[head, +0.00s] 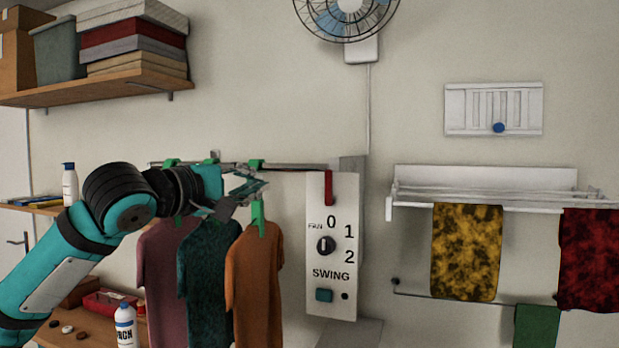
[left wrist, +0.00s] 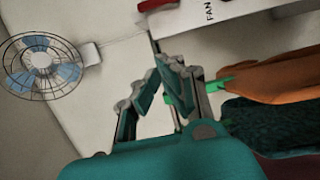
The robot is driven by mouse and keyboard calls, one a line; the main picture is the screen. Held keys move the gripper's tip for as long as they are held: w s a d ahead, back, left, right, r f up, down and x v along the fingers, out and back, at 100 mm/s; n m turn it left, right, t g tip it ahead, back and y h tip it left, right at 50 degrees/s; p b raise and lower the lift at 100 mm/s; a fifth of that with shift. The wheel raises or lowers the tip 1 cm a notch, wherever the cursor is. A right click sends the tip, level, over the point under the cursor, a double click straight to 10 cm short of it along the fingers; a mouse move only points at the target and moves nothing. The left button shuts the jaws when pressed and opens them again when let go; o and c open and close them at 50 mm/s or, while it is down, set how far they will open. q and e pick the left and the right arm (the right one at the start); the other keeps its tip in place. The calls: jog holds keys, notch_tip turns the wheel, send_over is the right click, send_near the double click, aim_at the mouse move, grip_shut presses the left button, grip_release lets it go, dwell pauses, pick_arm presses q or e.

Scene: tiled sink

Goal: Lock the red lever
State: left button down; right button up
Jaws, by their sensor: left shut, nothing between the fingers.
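The red lever (head: 328,188) is at the top of the white fan control panel (head: 345,275). Its thick red part hangs down along the panel's front, and a thin dark-red strip runs left from its top. In the left wrist view a red piece, likely the lever (left wrist: 156,5), shows at the top edge. My left gripper (head: 264,184) is left of the lever, apart from it, in front of the clothes rail. In the left wrist view its fingertips (left wrist: 168,62) come together, shut and empty. My right gripper is in neither view.
Shirts, including an orange one (head: 256,290), hang on green hangers just below my left gripper. A wall fan (head: 345,15) is above. A white drying rack (head: 480,185) with cloths is at right. The wall between fan and panel is clear.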

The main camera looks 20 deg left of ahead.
aim_at(330, 188)
pick_arm(q)
jog(key=shift+w, duration=0.15)
jog(key=w+d+p, duration=0.2)
jog(key=w, duration=0.1)
jog(key=w+d+p, duration=0.2)
jog(key=w, duration=0.1)
jog(key=w+d+p, duration=0.1)
jog(key=w+p, duration=0.1)
jog(key=w, duration=0.1)
jog(key=shift+w+d+r, duration=0.1)
jog(key=shift+w+d, duration=0.1)
jog(key=shift+d, duration=0.2)
jog(key=shift+s+d, duration=0.1)
jog(key=shift+d, duration=0.45)
jog(key=shift+a, duration=0.1)
